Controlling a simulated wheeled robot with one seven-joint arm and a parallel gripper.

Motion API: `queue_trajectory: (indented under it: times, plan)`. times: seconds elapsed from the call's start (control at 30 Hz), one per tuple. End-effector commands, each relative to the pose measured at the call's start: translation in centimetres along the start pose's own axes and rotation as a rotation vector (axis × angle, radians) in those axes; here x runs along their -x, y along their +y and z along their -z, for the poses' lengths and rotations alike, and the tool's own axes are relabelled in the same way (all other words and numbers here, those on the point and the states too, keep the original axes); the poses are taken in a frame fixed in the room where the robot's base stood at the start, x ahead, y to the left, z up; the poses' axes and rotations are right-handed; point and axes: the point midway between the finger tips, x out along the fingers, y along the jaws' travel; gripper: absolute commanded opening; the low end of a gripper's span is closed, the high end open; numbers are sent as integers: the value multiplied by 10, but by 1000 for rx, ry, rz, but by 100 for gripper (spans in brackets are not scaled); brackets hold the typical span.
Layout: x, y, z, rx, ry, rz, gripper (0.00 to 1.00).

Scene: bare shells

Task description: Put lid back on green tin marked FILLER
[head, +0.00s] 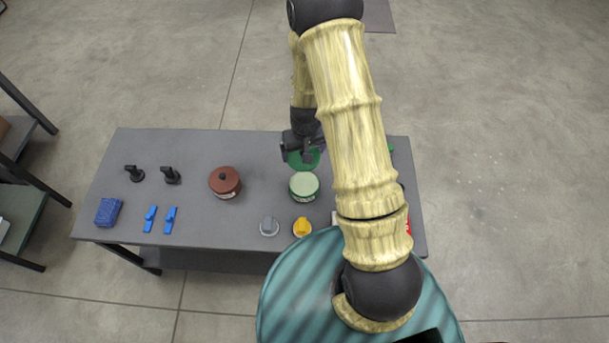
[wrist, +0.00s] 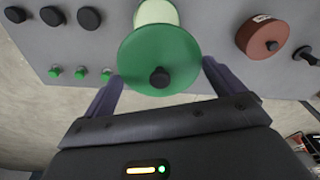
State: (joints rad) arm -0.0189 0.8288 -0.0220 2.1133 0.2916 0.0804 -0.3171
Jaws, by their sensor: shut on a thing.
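The green tin (head: 304,190) stands upright on the grey table, with a pale green round top face and a label on its front too small to read. Its pale part also shows behind the lid in the wrist view (wrist: 157,12). A round green lid (wrist: 150,52) with a black knob is between the fingers of my gripper (wrist: 160,78), which is shut on it. In the head view the lid (head: 304,162) is just beyond the tin, off its top, partly hidden by my gripper (head: 303,154).
A red-brown lidded tin (head: 225,183) stands left of the green tin. A grey knob (head: 269,226) and a yellow knob (head: 302,226) are at the front edge. Black handles (head: 171,175), blue clips (head: 170,218) and a blue block (head: 108,212) are at left. My arm hides much of the right side.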

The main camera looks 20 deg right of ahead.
Motion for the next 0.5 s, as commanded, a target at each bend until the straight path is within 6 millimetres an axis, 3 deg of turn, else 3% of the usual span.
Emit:
queue_trajectory:
  times: [0.03,0.5]
  plan:
    - [-17,0,-1,4,3,0,72]
    - [-70,0,-10,35,2,1,72]
